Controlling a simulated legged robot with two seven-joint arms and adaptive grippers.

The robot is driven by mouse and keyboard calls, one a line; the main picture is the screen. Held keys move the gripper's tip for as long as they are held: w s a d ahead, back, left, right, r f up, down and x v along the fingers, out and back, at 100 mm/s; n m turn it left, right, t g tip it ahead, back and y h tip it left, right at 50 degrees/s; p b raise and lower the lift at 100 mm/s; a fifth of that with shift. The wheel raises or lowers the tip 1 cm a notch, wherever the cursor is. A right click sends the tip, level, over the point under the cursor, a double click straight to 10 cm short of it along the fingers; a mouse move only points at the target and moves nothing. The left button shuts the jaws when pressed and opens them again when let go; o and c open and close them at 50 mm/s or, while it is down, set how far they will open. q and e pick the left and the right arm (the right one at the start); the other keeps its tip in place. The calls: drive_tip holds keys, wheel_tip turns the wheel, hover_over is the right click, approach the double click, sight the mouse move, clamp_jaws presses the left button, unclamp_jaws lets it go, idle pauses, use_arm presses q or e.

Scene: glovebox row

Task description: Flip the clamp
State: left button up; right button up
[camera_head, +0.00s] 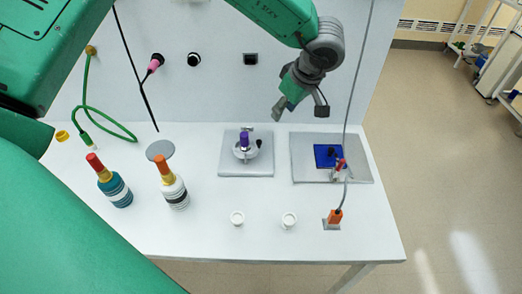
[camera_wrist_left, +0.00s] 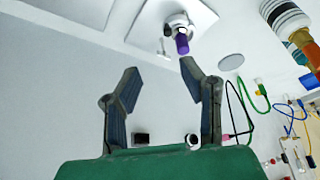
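A small clamp with a red handle (camera_head: 339,165) stands upright at the front of a blue block (camera_head: 325,155), on a grey plate (camera_head: 305,172) at the right of the table. My left gripper (camera_head: 299,109) is above the back of the table, up and left of the clamp and apart from it. Its two fingers are spread with nothing between them, as the left wrist view (camera_wrist_left: 160,72) also shows. The clamp cannot be made out in the wrist view. My right gripper is not in view.
A second plate (camera_head: 232,168) holds a fixture with a purple top (camera_head: 244,140). An orange connector (camera_head: 335,216) has a grey cable rising past the clamp. Two small white cups (camera_head: 289,220) (camera_head: 237,218) and two banded bottles (camera_head: 173,188) (camera_head: 112,187) stand further left.

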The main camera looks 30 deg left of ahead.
use_arm(q)
drive_tip(key=w+v, duration=0.1)
drive_tip(key=v, duration=0.9)
drive_tip(key=shift+s+d+r, duration=0.2)
drive_tip(key=shift+s+r, duration=0.15)
drive_tip(key=shift+s, duration=0.1)
